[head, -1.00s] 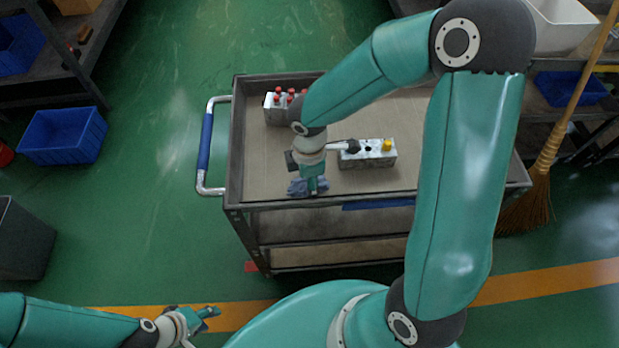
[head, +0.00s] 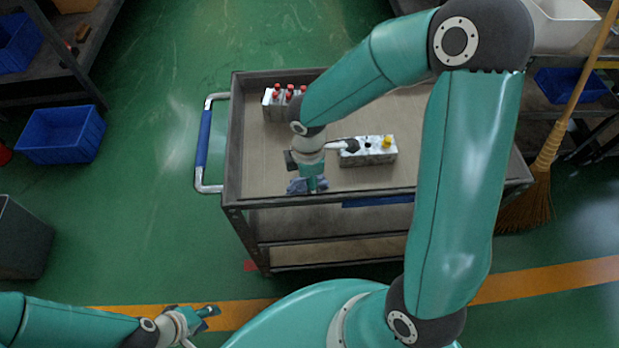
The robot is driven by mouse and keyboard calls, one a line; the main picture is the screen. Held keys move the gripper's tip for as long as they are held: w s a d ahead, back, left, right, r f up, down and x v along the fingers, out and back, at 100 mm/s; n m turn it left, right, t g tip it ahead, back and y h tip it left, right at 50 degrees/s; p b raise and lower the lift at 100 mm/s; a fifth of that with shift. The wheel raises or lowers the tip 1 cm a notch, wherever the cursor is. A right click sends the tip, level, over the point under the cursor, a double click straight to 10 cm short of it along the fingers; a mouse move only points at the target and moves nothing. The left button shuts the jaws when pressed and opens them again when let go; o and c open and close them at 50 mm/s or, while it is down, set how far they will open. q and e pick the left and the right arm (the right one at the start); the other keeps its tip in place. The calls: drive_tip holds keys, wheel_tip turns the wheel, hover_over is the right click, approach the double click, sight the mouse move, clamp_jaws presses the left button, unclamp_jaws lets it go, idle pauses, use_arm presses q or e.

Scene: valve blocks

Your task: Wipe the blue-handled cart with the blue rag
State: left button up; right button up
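My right gripper (head: 309,184) points down at the near edge of the cart top, left of the middle. It is shut on the crumpled blue rag (head: 297,187), which seems to touch the tray surface; part of the rag is hidden by the fingers. My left gripper (head: 203,316) is low at the bottom left, away from the cart, empty, with its fingers apart.
A block with red-topped valves (head: 272,107) stands at the back left of the cart top. A block with a yellow knob (head: 370,157) stands right of my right gripper. A broom (head: 540,185) leans by the right end. Bare tray lies left of the gripper.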

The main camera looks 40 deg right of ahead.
drive_tip(key=shift+f+b, duration=0.35)
drive_tip(key=shift+f, duration=0.15)
drive_tip(key=shift+r, duration=0.1)
